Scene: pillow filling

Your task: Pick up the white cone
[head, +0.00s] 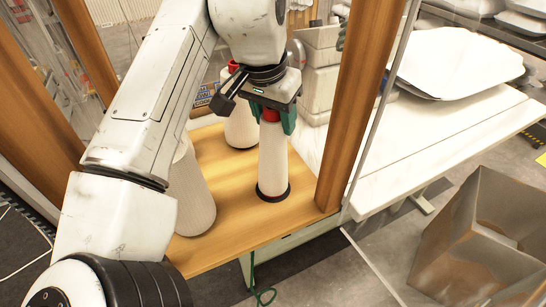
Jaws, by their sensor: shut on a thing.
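A white cone (273,160) with a red top (270,115) stands upright on the wooden board (238,220). Its foot sits in a dark ring (273,193) near the board's right side. My gripper (271,118) is right above it, with green fingers shut on the red top. A second white cone (240,128) with a red tip stands behind and to the left. Another white cone (196,200) stands at the front left, its top hidden by my arm.
A wooden post (355,100) rises close to the right of the held cone. Beyond it is a white table (440,140) with a white pillow (455,62). A cardboard box (480,240) is on the floor at the lower right. Another wooden post (30,90) stands at the left.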

